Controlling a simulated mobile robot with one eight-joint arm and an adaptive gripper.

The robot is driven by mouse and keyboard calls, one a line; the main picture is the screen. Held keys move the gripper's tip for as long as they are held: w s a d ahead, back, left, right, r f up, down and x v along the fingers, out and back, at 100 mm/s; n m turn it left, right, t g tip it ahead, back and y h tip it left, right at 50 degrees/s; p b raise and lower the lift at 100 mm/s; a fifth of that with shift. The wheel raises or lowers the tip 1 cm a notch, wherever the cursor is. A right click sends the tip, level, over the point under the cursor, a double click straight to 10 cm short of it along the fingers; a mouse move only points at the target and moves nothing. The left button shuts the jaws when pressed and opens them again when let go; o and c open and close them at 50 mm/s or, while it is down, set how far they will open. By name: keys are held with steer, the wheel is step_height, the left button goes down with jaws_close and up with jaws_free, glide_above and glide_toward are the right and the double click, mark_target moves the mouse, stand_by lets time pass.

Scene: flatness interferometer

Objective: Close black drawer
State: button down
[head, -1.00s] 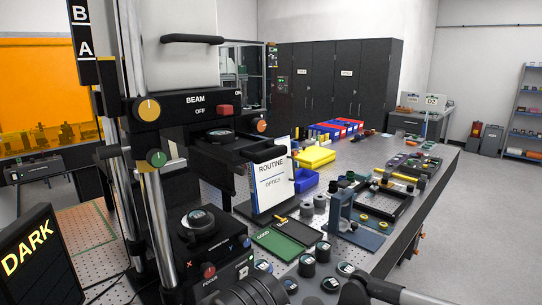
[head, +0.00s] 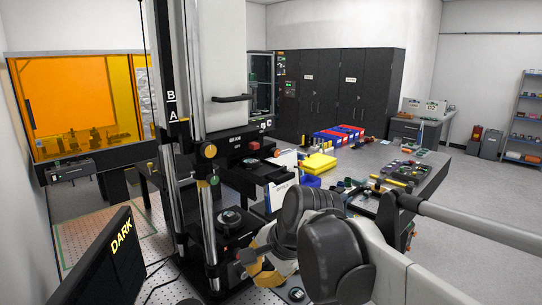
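The black instrument (head: 238,140) stands at centre left between upright metal rods. A black drawer-like box (head: 262,172) sticks out to the right from its front, below the control panel. It looks pulled out, but its far end is partly covered by a white sign. My arm reaches in from the lower right, its dark joints in front of the bench. What seems to be its end, my gripper (head: 250,258), is low beside the instrument's base, apart from the drawer. The fingers cannot be made out clearly, and I see nothing held.
A dark screen reading DARK (head: 108,262) stands at the lower left. A white sign (head: 283,178), a yellow bin (head: 319,163) and several small optics parts crowd the bench right of the instrument. Open floor (head: 490,205) lies to the right.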

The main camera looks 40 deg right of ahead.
steer(key=s+d+r+m+t+p, duration=0.1)
steer(key=d+r+m+p, duration=0.75)
steer(key=r, duration=0.25)
steer(key=s+d+r+m+p, duration=0.1)
steer(key=d+r+m+p, duration=0.6)
steer(key=d+r+m, duration=0.4)
steer(key=w+a+f+n+p, duration=0.1)
steer(key=w+a+f, duration=0.1)
steer(key=w+f, duration=0.6)
steer(key=shift+w+a+f+t, duration=0.15)
steer(key=shift+w+t, duration=0.15)
steer(key=shift+w, duration=1)
